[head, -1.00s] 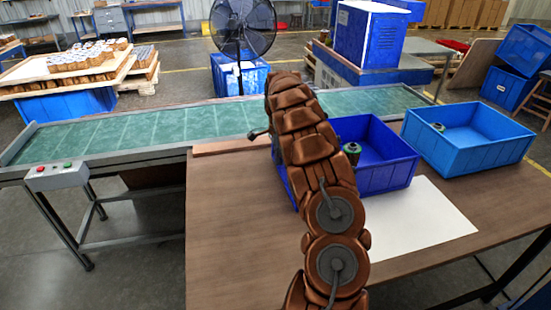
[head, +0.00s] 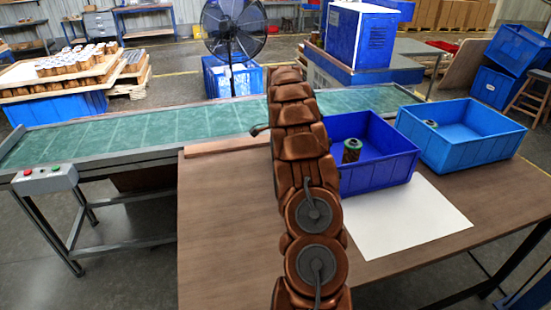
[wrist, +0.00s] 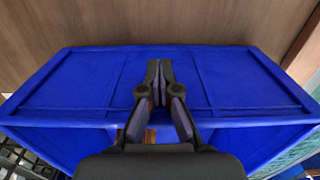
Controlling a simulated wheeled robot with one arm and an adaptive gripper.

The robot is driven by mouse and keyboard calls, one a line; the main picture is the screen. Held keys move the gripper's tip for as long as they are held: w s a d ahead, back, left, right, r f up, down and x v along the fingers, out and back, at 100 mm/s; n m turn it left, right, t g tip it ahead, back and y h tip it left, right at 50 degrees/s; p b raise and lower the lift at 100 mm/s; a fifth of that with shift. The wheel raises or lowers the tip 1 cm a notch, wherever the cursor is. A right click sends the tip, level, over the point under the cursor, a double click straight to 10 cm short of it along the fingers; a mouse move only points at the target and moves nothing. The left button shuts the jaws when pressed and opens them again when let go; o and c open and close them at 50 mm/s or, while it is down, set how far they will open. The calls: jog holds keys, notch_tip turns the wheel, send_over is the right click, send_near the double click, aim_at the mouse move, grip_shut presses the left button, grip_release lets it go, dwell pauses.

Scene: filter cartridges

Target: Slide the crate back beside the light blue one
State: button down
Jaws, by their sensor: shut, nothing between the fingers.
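The dark blue crate (head: 392,174) stands on the wooden table, partly hidden behind my arm. A filter cartridge (head: 352,151) stands inside it. The light blue crate (head: 475,155) is just to its right, with another cartridge (head: 430,124) inside. Their near corners overlap in the head view; I cannot tell whether the crates touch. In the wrist view my gripper (wrist: 158,66) is shut and empty, its fingertips against the background of the dark blue crate's wall (wrist: 70,82). Whether they touch it is unclear. The gripper is hidden behind my arm in the head view.
A white sheet (head: 405,225) lies on the table in front of the dark blue crate. The left part of the wooden table (head: 225,235) is clear. A green conveyor (head: 150,135) runs behind the table, with a control box (head: 45,179) at its left end.

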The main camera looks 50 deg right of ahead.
jog(key=s+d, duration=0.2)
jog(key=d, duration=0.1)
jog(key=s+d, duration=0.1)
jog(key=d, duration=0.1)
jog(key=shift+f+b, duration=0.1)
jog(key=shift+b, duration=0.2)
jog(key=shift+a, duration=0.15)
jog(key=shift+w+a+r+b, duration=0.35)
jog(key=shift+a+r+b, duration=0.15)
jog(key=shift+r, duration=0.6)
jog(key=shift+w+a+r+b, duration=0.4)
jog(key=shift+a+r, duration=0.15)
jog(key=shift+r, duration=0.5)
jog(key=shift+w+a+r+b, duration=0.3)
jog(key=shift+a+r+b, duration=0.2)
jog(key=shift+r, duration=1.25)
jog(key=shift+r+p, duration=1.05)
jog(key=shift+r, duration=0.1)
